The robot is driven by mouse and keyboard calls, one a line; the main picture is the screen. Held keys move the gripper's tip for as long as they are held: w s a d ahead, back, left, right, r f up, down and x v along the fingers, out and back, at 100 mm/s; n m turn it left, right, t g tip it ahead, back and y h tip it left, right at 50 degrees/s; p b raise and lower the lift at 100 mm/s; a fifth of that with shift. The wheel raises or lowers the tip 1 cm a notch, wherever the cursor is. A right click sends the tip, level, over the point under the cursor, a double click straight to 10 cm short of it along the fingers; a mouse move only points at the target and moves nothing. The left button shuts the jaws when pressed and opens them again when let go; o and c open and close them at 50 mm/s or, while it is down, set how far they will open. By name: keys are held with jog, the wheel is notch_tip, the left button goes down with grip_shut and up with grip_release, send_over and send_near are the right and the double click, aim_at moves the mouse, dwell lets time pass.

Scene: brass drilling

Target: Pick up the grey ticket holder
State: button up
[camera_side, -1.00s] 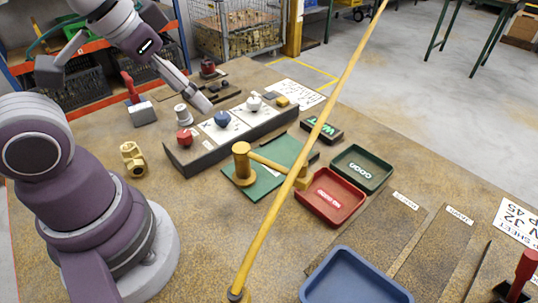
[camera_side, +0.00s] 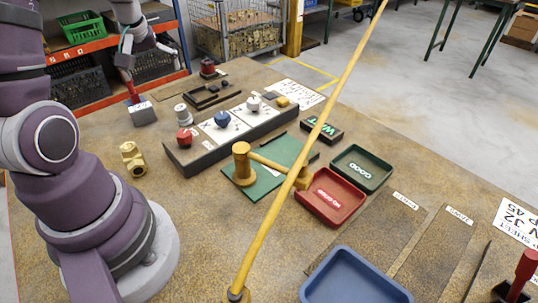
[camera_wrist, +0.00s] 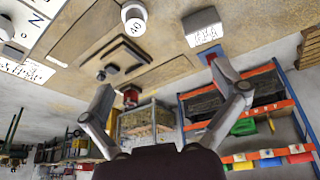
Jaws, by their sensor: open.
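A small grey block with a pale, printed sloping face, which looks like the grey ticket holder (camera_side: 143,114), stands near the back left edge of the bench. In the wrist view the grey ticket holder (camera_wrist: 203,29) is at the top, right of centre, beyond the right fingertip. My gripper (camera_wrist: 163,80) is open, its two fingers spread with nothing between them. In the side view my gripper (camera_side: 147,58) hangs behind and above the holder, apart from it. A red item (camera_side: 132,88) stands just behind the holder.
A white cylinder (camera_side: 181,114) and a dark frame (camera_side: 212,95) lie right of the holder. A long grey block with knobs (camera_side: 205,152) and a brass fitting (camera_side: 132,158) are nearer. Orange shelving with bins (camera_side: 86,95) stands behind the bench.

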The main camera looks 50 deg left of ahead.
aim_at(141, 108)
jog(key=s+a+f+n, duration=0.1)
jog(key=a+f, duration=0.2)
jog(key=f, duration=0.1)
jog(key=s+a+f+g, duration=0.1)
jog(key=a+f, duration=0.2)
jog(key=f, duration=0.2)
jog(key=s+a+f+n, duration=0.1)
jog(key=a+f, duration=0.2)
jog(key=f, duration=0.1)
jog(key=shift+s+f+n, duration=0.1)
jog(key=shift+f+n, duration=0.2)
jog(key=shift+f, duration=0.05)
jog(key=shift+r+y, duration=0.1)
jog(key=shift+y, duration=0.2)
jog(key=c, duration=1.3)
